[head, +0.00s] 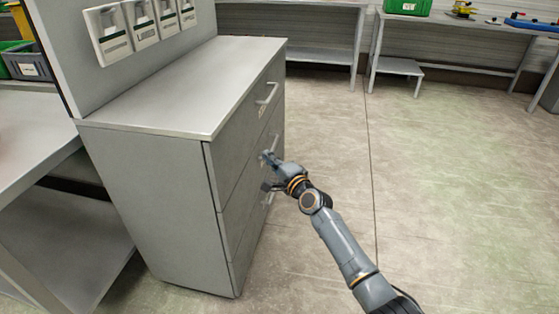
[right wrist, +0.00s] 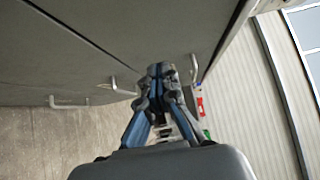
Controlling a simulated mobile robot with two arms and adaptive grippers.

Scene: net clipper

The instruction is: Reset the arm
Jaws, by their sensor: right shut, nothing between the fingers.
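My right arm (head: 345,250) reaches in from the lower right in the head view. Its gripper (head: 266,158) is beside the drawer fronts of a grey cabinet (head: 160,195), at about mid height. In the right wrist view the gripper (right wrist: 160,70) has its fingertips together, with nothing between them. The drawer fronts (right wrist: 140,35) fill the upper left of that view. Whether the fingers touch the cabinet cannot be told. My left gripper is not in view.
The drawers appear closed; their handles stick out, with the upper handle (head: 267,94) above my gripper. A grey table (head: 30,135) stands at left. Benches (head: 465,25) line the back, one bearing a green crate (head: 408,6). The floor (head: 450,170) at right is clear.

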